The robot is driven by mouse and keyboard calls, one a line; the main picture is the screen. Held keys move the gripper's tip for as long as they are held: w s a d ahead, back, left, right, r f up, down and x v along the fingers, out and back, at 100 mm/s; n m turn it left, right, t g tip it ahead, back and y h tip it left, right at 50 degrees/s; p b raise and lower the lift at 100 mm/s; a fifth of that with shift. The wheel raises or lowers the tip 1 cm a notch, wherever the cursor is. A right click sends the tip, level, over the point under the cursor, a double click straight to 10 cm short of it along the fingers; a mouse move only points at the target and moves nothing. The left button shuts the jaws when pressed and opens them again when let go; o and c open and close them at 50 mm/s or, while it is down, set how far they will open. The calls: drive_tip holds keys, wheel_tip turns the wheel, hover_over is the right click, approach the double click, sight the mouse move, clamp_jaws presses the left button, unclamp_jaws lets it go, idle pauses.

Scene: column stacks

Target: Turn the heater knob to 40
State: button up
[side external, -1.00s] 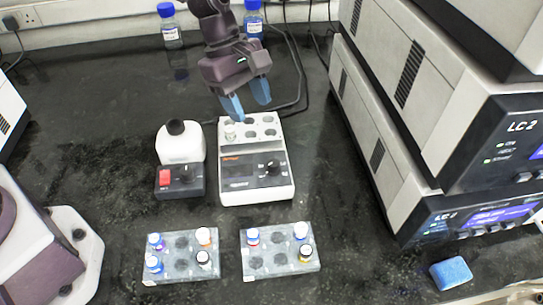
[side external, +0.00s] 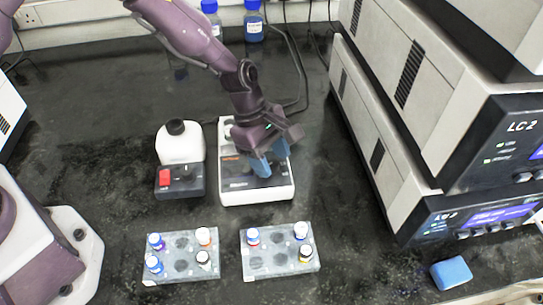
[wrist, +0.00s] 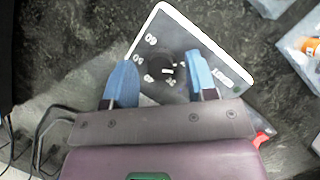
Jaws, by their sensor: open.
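The heater (side external: 258,197) is a white block with a dark front panel, in the middle of the side view. My gripper (side external: 272,163) is open over its panel, fingers pointing down, and hides the knob there. In the wrist view the round black knob (wrist: 162,70) lies between the two blue fingertips (wrist: 160,58), with a gap on each side. Small white numbers are printed around it, one looking like 60; the knob's pointer is too blurred to read. How far the fingertips are above the panel I cannot tell.
A white bottle on a black base with a red switch (side external: 180,183) stands just left of the heater. Two vial racks (side external: 182,268) (side external: 278,263) sit in front. Stacked instruments (side external: 400,170) stand at right, and a blue sponge (side external: 451,272) lies front right. Blue-capped bottles (side external: 253,25) stand behind.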

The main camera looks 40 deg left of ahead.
drive_tip(key=shift+d+f, duration=0.1)
drive_tip(key=shift+f, duration=0.1)
drive_tip(key=c, duration=0.9)
drive_tip(key=shift+c, duration=0.2)
